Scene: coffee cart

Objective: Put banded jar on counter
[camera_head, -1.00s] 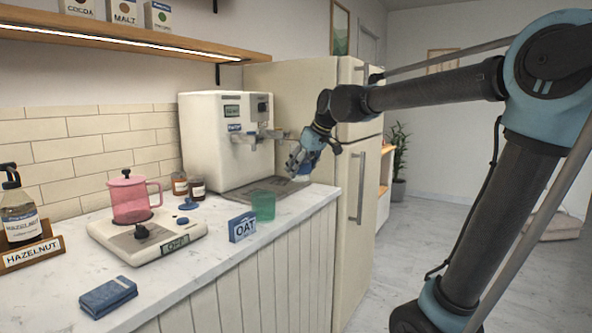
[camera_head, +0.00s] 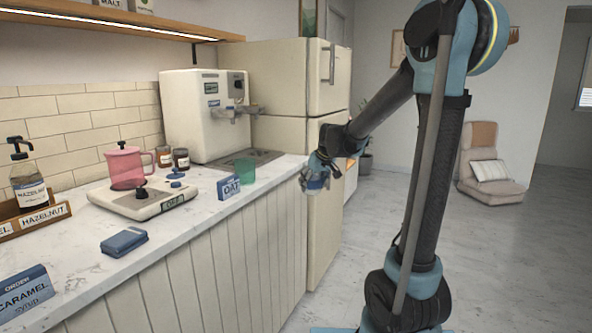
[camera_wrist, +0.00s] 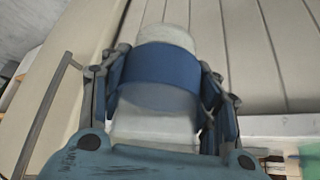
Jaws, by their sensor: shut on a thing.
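The banded jar (camera_wrist: 166,75) is pale with a wide blue band around it, and it fills the middle of the wrist view. My gripper (camera_wrist: 168,88) is shut on the jar, with a finger on each side of it. In the head view my gripper (camera_head: 317,182) hangs in the air over the floor, just right of the counter's far end and in front of the fridge. The jar is mostly hidden by the fingers there. The white marble counter (camera_head: 180,232) runs along the left.
A coffee machine (camera_head: 205,112), green cup (camera_head: 245,170), OAT sign (camera_head: 229,187), pink press (camera_head: 126,166) on a scale (camera_head: 141,201), small brown jars (camera_head: 181,158) and a blue packet (camera_head: 124,242) are on the counter. Its front left stretch is fairly clear. The fridge (camera_head: 300,85) stands behind.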

